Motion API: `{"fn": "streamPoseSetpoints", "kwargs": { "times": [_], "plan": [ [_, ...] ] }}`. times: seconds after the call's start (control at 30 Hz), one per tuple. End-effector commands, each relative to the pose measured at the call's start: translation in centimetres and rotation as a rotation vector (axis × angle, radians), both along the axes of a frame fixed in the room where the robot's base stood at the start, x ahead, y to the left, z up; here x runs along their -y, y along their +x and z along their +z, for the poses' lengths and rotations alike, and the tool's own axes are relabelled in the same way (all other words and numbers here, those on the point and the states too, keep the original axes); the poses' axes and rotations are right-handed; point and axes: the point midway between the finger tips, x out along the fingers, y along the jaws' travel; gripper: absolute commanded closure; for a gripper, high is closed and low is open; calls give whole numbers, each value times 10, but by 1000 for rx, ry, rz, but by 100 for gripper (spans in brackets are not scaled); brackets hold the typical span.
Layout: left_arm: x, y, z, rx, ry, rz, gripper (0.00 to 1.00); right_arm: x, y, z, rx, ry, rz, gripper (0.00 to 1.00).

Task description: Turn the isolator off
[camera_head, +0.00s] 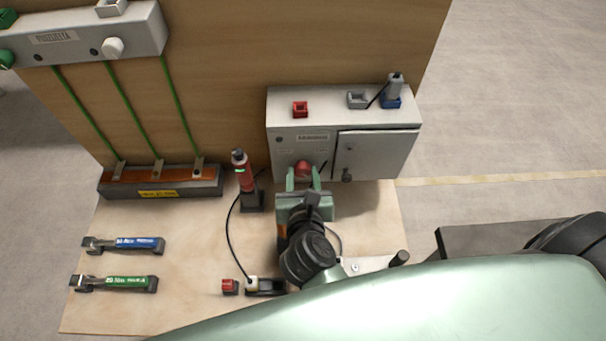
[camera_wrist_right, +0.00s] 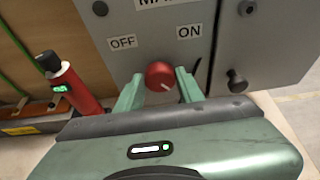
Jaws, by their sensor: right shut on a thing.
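The isolator is a red round knob (camera_head: 303,169) on the front of a grey cabinet (camera_head: 291,138). In the right wrist view the knob (camera_wrist_right: 159,75) sits below an OFF label (camera_wrist_right: 123,42) on the left and an ON label (camera_wrist_right: 188,31) on the right. A small pale mark shows on the knob's lower part; I cannot tell which label it is set to. My right gripper (camera_head: 303,180) reaches the panel from the front, its green fingers (camera_wrist_right: 158,84) on either side of the knob and shut on it. My left gripper is not in view.
The cabinet's door (camera_head: 378,155) is closed, right of the knob. A red handheld tester (camera_head: 244,172) stands left of my gripper with a black cable. Two torque wrenches, blue (camera_head: 138,244) and green (camera_head: 128,282), lie on the board. A busbar block (camera_head: 160,190) is behind them.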

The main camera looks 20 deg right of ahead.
Motion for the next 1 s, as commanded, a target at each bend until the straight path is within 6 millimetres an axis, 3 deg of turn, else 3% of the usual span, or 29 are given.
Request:
{"fn": "streamPoseSetpoints", "kwargs": {
  "times": [0.03, 0.1, 0.47, 0.8, 1.0],
  "plan": [
    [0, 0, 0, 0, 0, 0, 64, 0, -1, -2, -4, -2, 0, 60],
    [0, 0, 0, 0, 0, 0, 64, 0, -1, -2, -3, -1, 0, 41],
    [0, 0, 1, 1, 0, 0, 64, -1, -3, 0, -2, 1, 0, 41],
    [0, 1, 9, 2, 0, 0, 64, -14, -50, 20, -6, 2, 0, 41],
    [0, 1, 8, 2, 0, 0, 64, -20, -67, 27, -4, -1, 1, 41]
  ]
}}
